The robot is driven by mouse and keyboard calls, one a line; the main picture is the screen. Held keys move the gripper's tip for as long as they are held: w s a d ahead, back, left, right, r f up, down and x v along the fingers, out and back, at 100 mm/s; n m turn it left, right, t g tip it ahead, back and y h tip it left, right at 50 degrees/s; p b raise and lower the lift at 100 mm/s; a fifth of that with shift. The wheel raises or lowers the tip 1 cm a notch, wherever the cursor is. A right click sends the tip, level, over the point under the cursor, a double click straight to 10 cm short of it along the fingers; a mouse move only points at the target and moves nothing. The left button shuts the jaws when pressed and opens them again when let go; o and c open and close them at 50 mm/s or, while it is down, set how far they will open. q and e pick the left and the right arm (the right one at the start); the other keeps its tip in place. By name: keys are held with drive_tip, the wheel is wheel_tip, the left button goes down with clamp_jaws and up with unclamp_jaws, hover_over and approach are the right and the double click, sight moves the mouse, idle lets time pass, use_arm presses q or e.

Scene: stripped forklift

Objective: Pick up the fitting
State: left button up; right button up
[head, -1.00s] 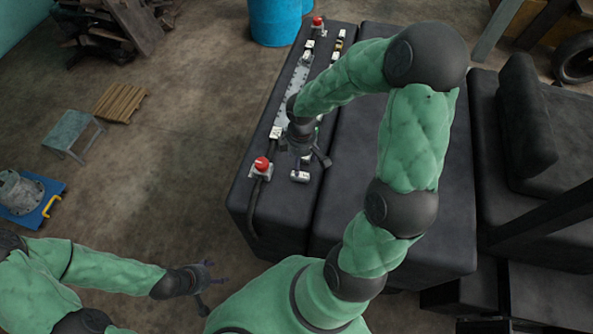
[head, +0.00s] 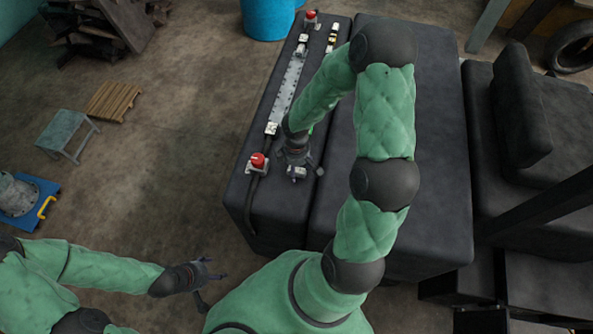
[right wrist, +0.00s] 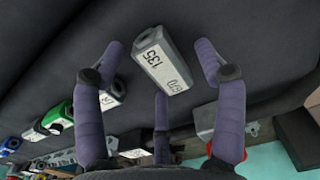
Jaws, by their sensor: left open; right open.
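The fitting looks like a small pale grey block (right wrist: 161,63) with dark printed digits and a hole in one end. It lies on the black top of the forklift body; in the head view this block (head: 296,174) shows just below my right gripper (head: 298,160). In the right wrist view my right gripper (right wrist: 160,62) is open, with purple fingers on both sides of the block and one below it. I see gaps between the side fingers and the block. My left gripper (head: 208,280) is open and empty over the floor at lower left.
A red button (head: 257,160) on a pale base stands left of the block. A perforated metal strip (head: 287,90) and more small fittings (right wrist: 60,115) lie along the same black top (head: 425,130). A black seat (head: 522,110) is at right.

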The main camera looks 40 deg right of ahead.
clamp_jaws()
drive_tip(key=shift+r, duration=0.1)
